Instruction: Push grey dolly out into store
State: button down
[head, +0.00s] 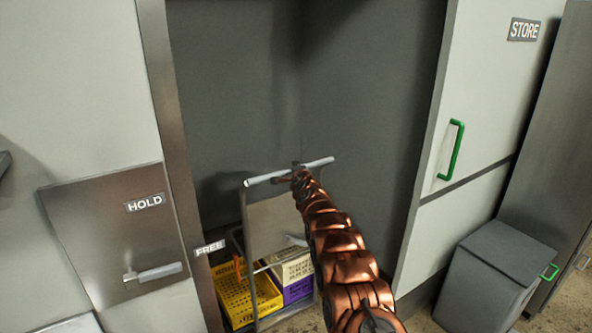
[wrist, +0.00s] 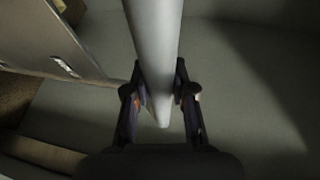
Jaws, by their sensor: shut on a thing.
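The grey dolly (head: 268,228) stands in a grey-walled recess, upright, with a pale crossbar handle (head: 262,179) on top. It carries a yellow basket (head: 240,300), a purple crate (head: 298,290) and a cream crate (head: 291,268) low down. My gripper (head: 298,171) is at the middle of the handle, at the end of my copper arm, which hides the dolly's right side. In the wrist view the handle bar (wrist: 154,45) runs between the two fingers of my gripper (wrist: 161,98), which are shut on it. The dolly's wheels are not clearly visible.
Left of the recess is a steel panel marked HOLD (head: 115,225) with a lever, beside a FREE label (head: 209,247). Right is a pale door (head: 490,90) marked STORE with a green handle (head: 452,150). A grey bin (head: 490,280) stands on the floor below it.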

jog(key=shift+r, duration=0.25)
jog(key=c, duration=0.9)
grip_release()
jog(key=shift+w+f, duration=0.15)
jog(key=shift+f, duration=0.05)
jog(key=shift+c, duration=0.2)
